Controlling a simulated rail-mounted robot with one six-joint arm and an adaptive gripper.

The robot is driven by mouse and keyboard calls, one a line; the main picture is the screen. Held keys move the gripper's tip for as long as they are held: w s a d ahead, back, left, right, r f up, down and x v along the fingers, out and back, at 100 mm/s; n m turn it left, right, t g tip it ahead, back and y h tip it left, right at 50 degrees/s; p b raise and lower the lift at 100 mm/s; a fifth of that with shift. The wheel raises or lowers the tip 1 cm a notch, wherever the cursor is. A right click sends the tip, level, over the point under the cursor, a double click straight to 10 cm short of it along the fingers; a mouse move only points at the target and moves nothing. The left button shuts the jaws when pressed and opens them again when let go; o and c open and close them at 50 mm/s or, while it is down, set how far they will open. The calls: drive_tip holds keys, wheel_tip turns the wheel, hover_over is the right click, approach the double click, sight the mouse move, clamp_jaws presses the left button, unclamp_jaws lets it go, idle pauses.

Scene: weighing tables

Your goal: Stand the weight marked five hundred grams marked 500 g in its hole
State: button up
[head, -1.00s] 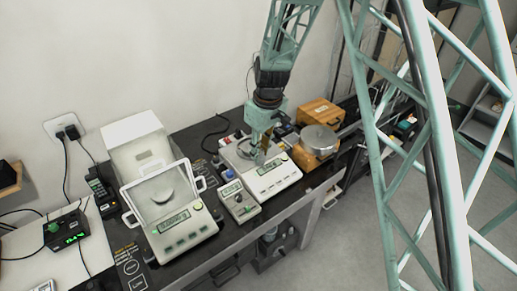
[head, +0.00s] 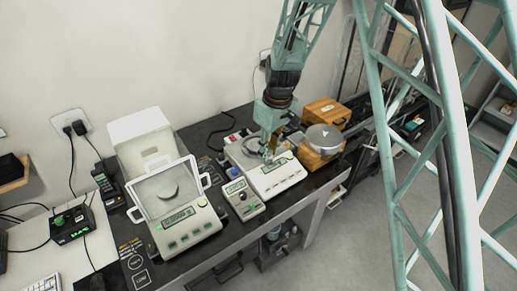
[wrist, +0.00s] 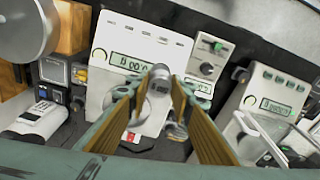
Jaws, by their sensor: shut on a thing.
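My gripper (head: 268,157) is over the middle white scale (head: 283,181) in the head view. In the wrist view its two brown-padded fingers (wrist: 160,98) are shut on a small metal weight (wrist: 160,78) with a round knob on top. I cannot read a mark on the weight. I cannot tell whether it is touching the scale or raised above it. The scale's lit display also shows in the wrist view (wrist: 138,66). A wooden block (head: 325,111) stands behind, to the right. I make out no hole in either view.
A wooden box (head: 318,157) with a large round metal piece on top stands right of the scale. A small grey control unit (head: 243,199) and a balance with a glass shield (head: 185,228) stand to the left. Cables run along the wall side.

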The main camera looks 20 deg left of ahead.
drive_tip(key=d+f+m+b, duration=0.1)
drive_tip(key=d+f+m, duration=0.2)
drive_tip(key=d, duration=1)
drive_tip(key=d+f+m+b, duration=0.1)
drive_tip(key=d+f+m, duration=0.2)
drive_tip(key=d, duration=1.1)
drive_tip(key=d+f+m+h+b, duration=0.1)
drive_tip(key=d+f+m, duration=0.3)
drive_tip(key=d, duration=1)
drive_tip(key=shift+w+m+t, duration=0.35)
drive_tip(key=shift+m+t, duration=0.05)
drive_tip(key=shift+m, duration=0.9)
drive_tip(key=shift+a, duration=0.1)
